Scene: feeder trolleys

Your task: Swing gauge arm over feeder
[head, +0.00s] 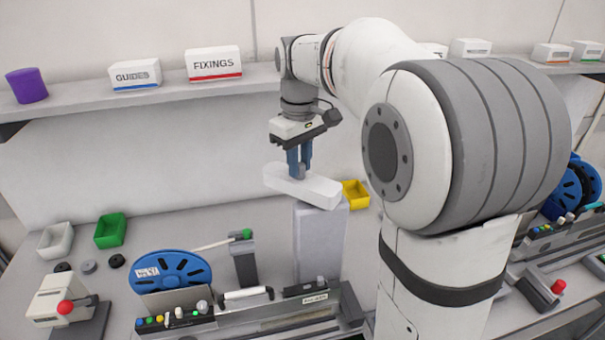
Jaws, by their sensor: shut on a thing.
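The gauge arm (318,189) is a thick white bar on top of a tall grey post (320,245). Its left end reaches past the post toward the back left, and its right end is over the post. My gripper (298,168) points straight down above the bar, its blue fingers shut on a small grey knob (298,172) on the bar's top. The fingers partly hide the knob. The feeder (240,313) is the long grey unit in front of the post, with a blue reel (180,270) at its left. The bar lies behind the feeder in this view.
A small grey stand with a green knob (246,235) is left of the post. A yellow bin (356,193) is behind it at right. White (55,240) and green bins (110,230) stand at left. A shelf (180,91) with boxes runs along the wall.

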